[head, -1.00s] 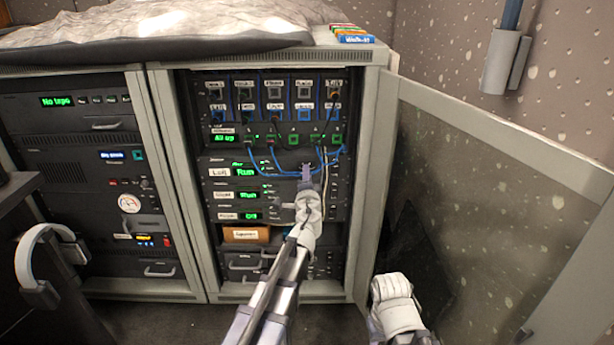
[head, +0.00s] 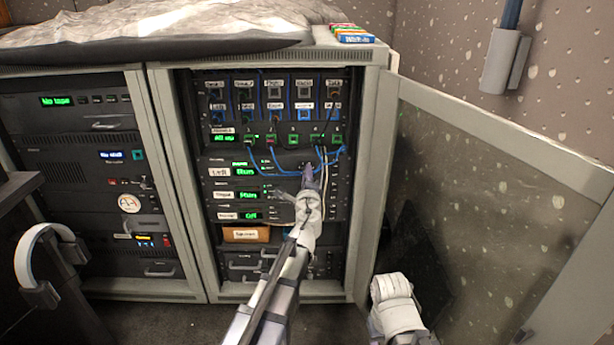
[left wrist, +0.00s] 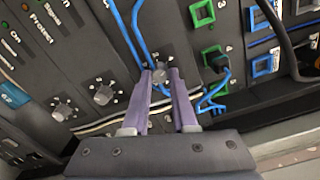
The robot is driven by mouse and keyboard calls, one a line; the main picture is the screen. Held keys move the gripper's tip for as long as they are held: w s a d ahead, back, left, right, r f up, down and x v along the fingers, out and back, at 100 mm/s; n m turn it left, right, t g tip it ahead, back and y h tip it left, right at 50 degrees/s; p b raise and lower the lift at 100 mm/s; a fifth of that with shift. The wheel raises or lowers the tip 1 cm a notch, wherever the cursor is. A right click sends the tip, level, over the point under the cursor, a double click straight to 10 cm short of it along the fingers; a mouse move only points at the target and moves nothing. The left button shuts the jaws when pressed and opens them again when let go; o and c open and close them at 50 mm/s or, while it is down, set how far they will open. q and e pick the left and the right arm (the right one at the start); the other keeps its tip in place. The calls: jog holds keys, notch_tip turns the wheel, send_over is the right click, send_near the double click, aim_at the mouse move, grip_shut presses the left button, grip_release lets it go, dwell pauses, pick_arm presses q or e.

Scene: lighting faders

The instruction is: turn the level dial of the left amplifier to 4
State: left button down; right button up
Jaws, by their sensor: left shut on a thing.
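My left gripper (head: 309,170) is at the right part of the top amplifier (head: 275,168) in the open rack, just under the hanging blue cables. In the left wrist view its purple fingers (left wrist: 162,74) are shut on a small grey dial (left wrist: 159,76), one on each side. Two similar dials, the middle one (left wrist: 103,94) and the lower one (left wrist: 62,108), sit on the amplifiers below and are untouched. The top amplifier's green display (head: 245,171) seems to read Run. Its white label (head: 219,172) is too small to read surely. The dial's pointer and setting are hidden.
Blue patch cables (head: 262,164) loop close to the gripper, also in the wrist view (left wrist: 127,42). The glass rack door (head: 480,220) stands open at right. Part of my right arm (head: 396,305) shows low, its fingers hidden. A second rack (head: 85,180) stands left.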

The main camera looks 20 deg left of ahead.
dwell(0.3)
pick_arm(q)
jog(key=c, duration=0.7)
grip_release()
jog(key=v, duration=0.7)
jog(key=shift+s, duration=0.4)
jog(key=shift+d+r, duration=0.1)
jog(key=shift+d, duration=0.05)
